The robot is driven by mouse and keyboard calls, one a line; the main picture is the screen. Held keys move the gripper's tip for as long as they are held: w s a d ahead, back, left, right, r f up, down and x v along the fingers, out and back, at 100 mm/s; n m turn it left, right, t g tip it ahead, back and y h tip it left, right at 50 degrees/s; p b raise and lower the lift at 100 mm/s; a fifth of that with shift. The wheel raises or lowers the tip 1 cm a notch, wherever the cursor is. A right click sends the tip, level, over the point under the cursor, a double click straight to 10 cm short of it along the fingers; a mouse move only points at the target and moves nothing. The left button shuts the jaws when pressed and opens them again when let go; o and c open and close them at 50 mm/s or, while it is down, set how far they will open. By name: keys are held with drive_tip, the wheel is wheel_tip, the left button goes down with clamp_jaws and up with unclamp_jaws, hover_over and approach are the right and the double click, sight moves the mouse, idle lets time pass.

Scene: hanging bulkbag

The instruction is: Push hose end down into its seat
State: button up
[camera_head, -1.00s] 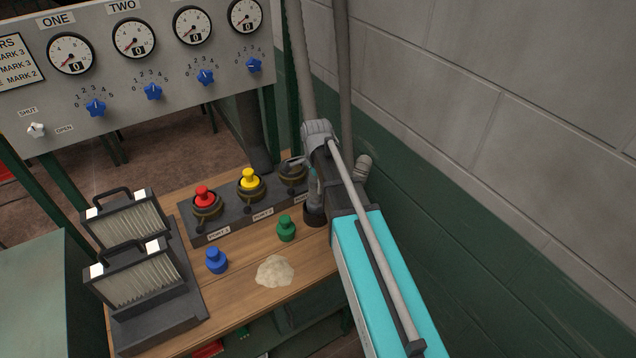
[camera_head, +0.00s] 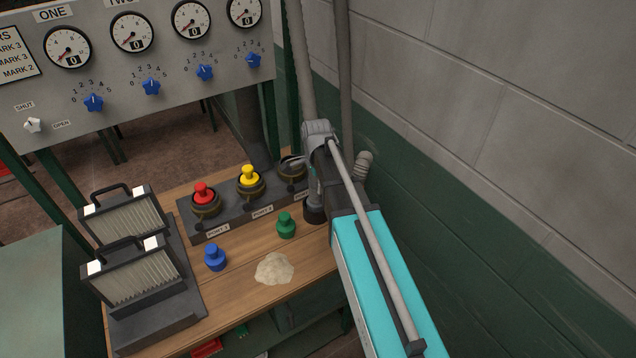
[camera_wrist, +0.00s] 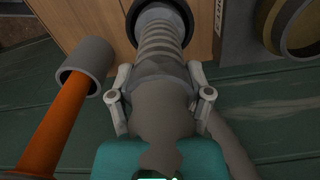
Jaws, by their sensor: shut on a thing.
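The grey hose end (camera_wrist: 163,52) has a ribbed neck and fills the middle of the wrist view. My gripper (camera_wrist: 162,90) is shut on it, with one finger on each side. The ribbed part reaches a dark round collar (camera_wrist: 160,12) at the top of the wrist view, over the wooden bench. In the head view the dark collar (camera_head: 315,213) stands at the bench's right edge, beside the port block. My arm partly hides the hose end there. I cannot tell how deep the hose end sits in the collar.
The port block (camera_head: 220,228) carries a red cap (camera_head: 203,193) and a yellow cap (camera_head: 249,178). Loose blue (camera_head: 215,258) and green (camera_head: 286,226) caps and a pale heap (camera_head: 274,268) lie on the bench. An orange rod (camera_wrist: 55,125) is left of the hose. A block wall (camera_head: 520,120) stands right.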

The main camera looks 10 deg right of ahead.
drive_tip(key=shift+f, duration=0.1)
drive_tip(key=o, duration=1.3)
drive_tip(key=shift+o, duration=0.2)
